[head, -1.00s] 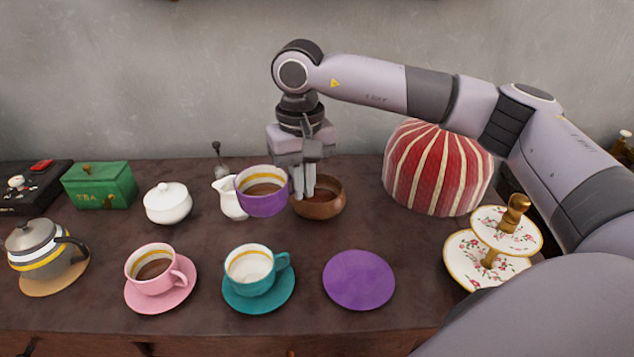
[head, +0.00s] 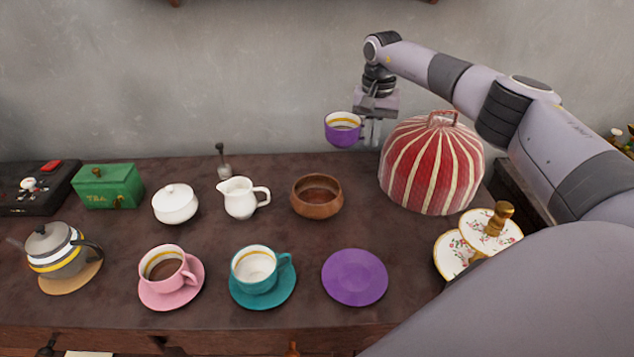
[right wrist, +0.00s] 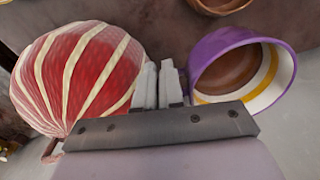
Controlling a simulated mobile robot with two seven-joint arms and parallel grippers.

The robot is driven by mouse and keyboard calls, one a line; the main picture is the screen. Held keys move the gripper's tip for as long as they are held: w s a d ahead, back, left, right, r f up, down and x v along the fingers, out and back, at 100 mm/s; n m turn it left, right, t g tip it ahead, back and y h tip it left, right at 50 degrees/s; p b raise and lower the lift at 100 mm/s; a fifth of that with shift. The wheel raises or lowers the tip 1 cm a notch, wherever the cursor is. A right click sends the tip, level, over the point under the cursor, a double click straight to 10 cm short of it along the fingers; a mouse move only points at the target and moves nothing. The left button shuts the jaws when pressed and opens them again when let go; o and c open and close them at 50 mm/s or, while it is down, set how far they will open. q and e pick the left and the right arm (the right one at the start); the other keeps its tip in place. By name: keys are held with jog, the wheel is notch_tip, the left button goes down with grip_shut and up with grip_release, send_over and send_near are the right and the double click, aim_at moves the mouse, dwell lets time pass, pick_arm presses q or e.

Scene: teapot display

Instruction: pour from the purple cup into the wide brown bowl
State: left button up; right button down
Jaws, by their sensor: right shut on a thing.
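The purple cup (head: 342,131) has a white and yellow inside with brown liquid in it. It looks about upright in the head view. My right gripper (head: 371,133) is shut on the cup's right side, probably its handle, which the fingers hide. It holds the cup raised, in front of the wall. In the right wrist view the cup (right wrist: 240,75) is right of the fingers (right wrist: 159,85). The wide brown bowl (head: 317,197) stands on the table, lower and a little left of the cup. Whether it holds liquid is unclear. My left gripper is out of view.
A red striped tea cosy (head: 432,165) stands close to the right of my gripper. A white jug (head: 240,197) is left of the bowl. A bare purple saucer (head: 355,277) lies in front. Teal (head: 257,270) and pink (head: 166,268) cups stand front left, a tiered stand (head: 492,228) right.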

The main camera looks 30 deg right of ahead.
jog(key=shift+m, duration=0.6)
jog(key=shift+s+d+f+p, duration=0.1)
jog(key=shift+s+d+p, duration=0.15)
jog(key=shift+d, duration=0.9)
jog(key=shift+s+d+p, duration=0.1)
jog(key=shift+s+d, duration=0.2)
jog(key=shift+d, duration=0.85)
